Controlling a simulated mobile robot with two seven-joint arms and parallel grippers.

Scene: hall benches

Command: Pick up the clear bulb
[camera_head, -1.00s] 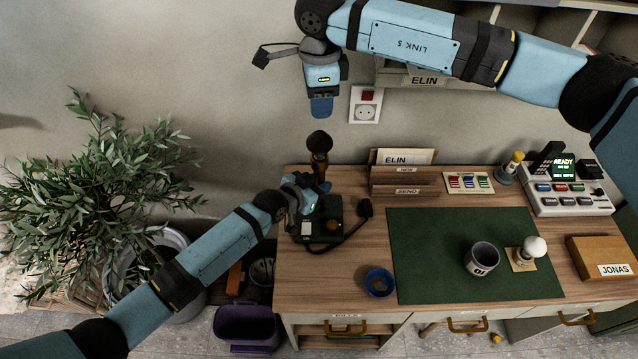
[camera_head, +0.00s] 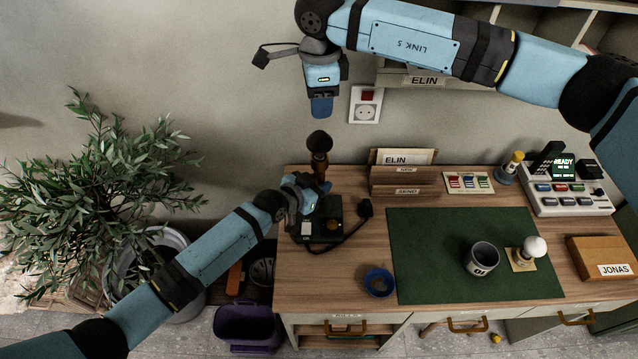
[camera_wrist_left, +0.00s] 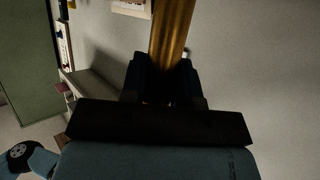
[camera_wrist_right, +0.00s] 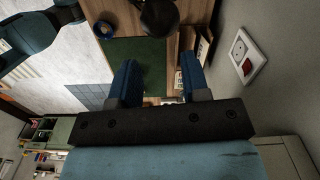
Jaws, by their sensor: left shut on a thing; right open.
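A round white bulb (camera_head: 535,246) sits on a small tan card at the right of the green mat; I cannot tell whether it is the clear one. No plainly clear bulb shows. My left gripper (camera_head: 318,185) is at the back left of the desk, shut on a brown shaft (camera_head: 320,167) with a dark rounded top; the shaft also shows between its fingers in the left wrist view (camera_wrist_left: 172,40). My right gripper (camera_head: 322,106) is open and empty, high near the wall above that shaft. Its spread fingers show in the right wrist view (camera_wrist_right: 160,90).
A black device (camera_head: 318,232) with a cord lies below my left gripper. The green mat (camera_head: 435,250) bears a grey mug (camera_head: 481,259). A blue ring-shaped dish (camera_head: 379,282), letter rack (camera_head: 402,178), button console (camera_head: 567,195) and brown box (camera_head: 600,255) stand around it. The mat's left part is clear.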

